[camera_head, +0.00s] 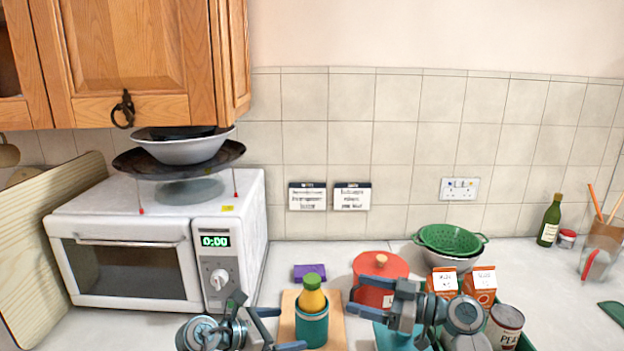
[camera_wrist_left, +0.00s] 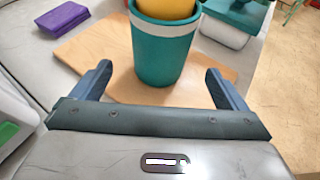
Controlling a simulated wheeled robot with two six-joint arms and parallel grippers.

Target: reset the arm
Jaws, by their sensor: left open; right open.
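My left gripper (camera_head: 283,329) is open at the bottom of the head view, just left of a teal cup with a pale band (camera_head: 312,328). In the left wrist view, its open fingers (camera_wrist_left: 161,82) point toward the cup (camera_wrist_left: 163,58), and nothing is gripped. A yellow bottle with a green cap (camera_head: 312,298) stands in the cup, which rests on a wooden board (camera_head: 289,303). My right gripper (camera_head: 366,299) is open in front of a red lidded pot (camera_head: 381,265). Its fingers point left, with nothing seen between them.
A white microwave (camera_head: 130,262) stands left under a wooden cupboard (camera_head: 130,60). A green colander (camera_head: 450,240), orange cartons (camera_head: 480,284) and a can (camera_head: 504,326) crowd the right. The counter (camera_head: 525,270) has clear room farther right.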

